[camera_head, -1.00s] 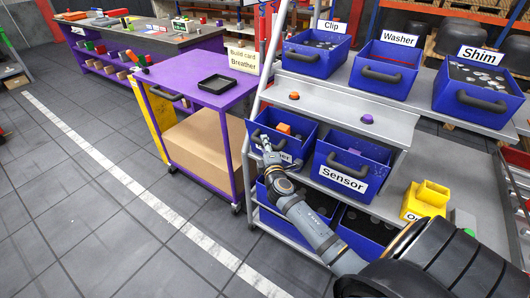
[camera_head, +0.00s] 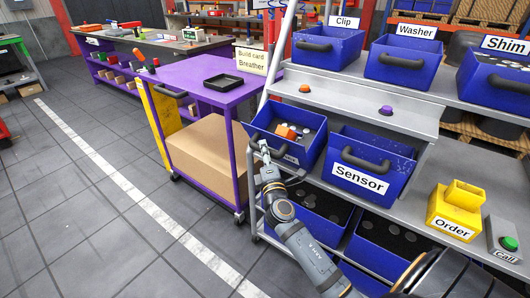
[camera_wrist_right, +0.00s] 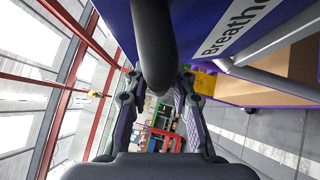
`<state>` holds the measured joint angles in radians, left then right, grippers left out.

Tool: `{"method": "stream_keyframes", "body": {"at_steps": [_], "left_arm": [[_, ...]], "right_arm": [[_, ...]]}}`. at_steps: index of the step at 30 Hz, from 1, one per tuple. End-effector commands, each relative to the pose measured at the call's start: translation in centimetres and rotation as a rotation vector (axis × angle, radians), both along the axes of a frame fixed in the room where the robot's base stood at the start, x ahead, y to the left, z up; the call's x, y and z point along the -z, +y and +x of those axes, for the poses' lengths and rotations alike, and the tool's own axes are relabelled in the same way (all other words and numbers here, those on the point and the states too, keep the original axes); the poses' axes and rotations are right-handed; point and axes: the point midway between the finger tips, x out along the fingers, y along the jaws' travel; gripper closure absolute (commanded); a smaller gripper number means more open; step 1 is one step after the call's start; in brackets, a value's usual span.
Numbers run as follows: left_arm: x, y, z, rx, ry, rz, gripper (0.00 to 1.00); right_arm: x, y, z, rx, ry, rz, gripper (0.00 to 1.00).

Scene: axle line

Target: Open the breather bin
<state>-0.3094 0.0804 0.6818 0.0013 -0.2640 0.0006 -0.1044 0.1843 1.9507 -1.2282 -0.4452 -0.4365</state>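The breather bin (camera_head: 305,152) is a blue bin on the middle level of the grey rack, left of the sensor bin (camera_head: 372,165). An orange piece and several grey pieces show inside it. Its front leans out toward me. My right gripper (camera_head: 264,150) is at its dark front handle and hides part of the label. In the right wrist view the handle (camera_wrist_right: 154,40) runs between the two fingertips of the gripper (camera_wrist_right: 159,85), which look closed on it. The "Breather" label (camera_wrist_right: 240,25) shows beside the handle. My left gripper is not in view.
Clip (camera_head: 325,48), washer (camera_head: 403,58) and shim (camera_head: 497,80) bins stand on the upper shelf. A purple cart (camera_head: 205,92) with a black tray (camera_head: 223,81) stands left of the rack. A yellow order holder (camera_head: 455,212) is at right. The floor at left is clear.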

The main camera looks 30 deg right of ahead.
Motion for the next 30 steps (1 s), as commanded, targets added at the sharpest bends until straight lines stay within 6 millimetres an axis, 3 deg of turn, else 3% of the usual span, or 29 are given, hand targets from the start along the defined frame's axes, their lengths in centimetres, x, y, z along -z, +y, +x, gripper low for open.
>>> {"method": "stream_keyframes", "body": {"at_steps": [1, 3, 14, 17, 27, 30], "left_arm": [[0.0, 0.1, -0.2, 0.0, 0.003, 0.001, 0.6], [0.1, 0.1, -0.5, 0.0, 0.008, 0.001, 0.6], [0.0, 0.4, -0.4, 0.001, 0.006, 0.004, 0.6], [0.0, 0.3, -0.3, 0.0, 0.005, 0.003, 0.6], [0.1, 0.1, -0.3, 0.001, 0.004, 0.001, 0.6], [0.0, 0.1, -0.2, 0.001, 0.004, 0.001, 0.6]], "right_arm": [[0.0, 0.0, 0.0, 0.0, 0.0, 0.0, 0.65], [0.0, 0.0, 0.0, 0.0, 0.0, 0.0, 0.56], [0.1, 0.2, -0.4, 0.0, -0.001, 0.002, 0.55], [0.4, 0.7, -1.8, -0.001, 0.002, 0.002, 0.55], [1.9, 3.6, -9.3, 0.003, 0.004, 0.003, 0.55], [2.0, 4.1, -10.3, 0.001, 0.0, 0.002, 0.55]]}}
